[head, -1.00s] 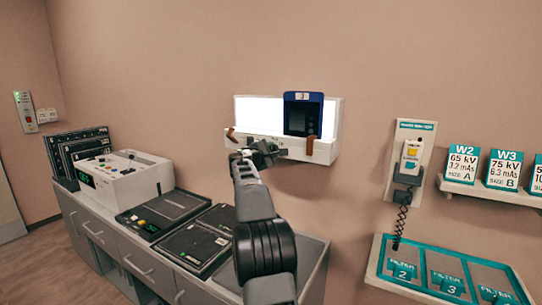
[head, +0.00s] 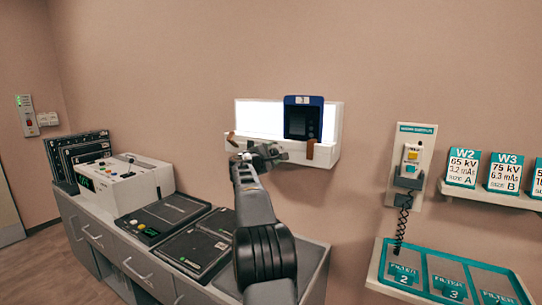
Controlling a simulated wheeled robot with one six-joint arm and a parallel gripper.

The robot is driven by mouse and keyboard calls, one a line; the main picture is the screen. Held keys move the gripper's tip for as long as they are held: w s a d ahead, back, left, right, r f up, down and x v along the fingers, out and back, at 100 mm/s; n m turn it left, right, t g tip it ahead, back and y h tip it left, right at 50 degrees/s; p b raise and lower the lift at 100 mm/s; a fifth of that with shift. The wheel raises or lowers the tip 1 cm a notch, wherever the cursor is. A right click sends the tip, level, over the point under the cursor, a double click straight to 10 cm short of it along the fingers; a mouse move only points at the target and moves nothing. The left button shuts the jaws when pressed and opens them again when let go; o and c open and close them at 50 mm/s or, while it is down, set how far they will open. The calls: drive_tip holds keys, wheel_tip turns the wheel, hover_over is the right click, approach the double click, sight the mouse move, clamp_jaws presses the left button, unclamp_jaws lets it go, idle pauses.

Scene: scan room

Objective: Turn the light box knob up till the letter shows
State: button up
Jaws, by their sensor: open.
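The light box (head: 260,113) is a white wall-mounted panel, brightly lit, with a ledge (head: 310,152) along its lower front. A dark blue framed film (head: 303,118) stands against the right part of the lit panel. A dim pattern shows in its dark window, but I cannot make out a letter. My gripper (head: 262,150) is at the ledge front, left of the blue film and just below the lit panel. It is open. The knob is not distinguishable; my gripper covers that part of the ledge.
Brown clips (head: 310,149) stick out from the ledge on both sides of my gripper. Below left, a counter holds a white console (head: 125,180) and dark cassettes (head: 205,245). At right are a wall handset (head: 409,170), a card shelf (head: 490,192) and a teal filter tray (head: 378,272).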

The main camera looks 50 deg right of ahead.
drive_tip(key=b+v, duration=0.3)
drive_tip(key=v, duration=1.1)
drive_tip(key=shift+w+d, duration=0.1)
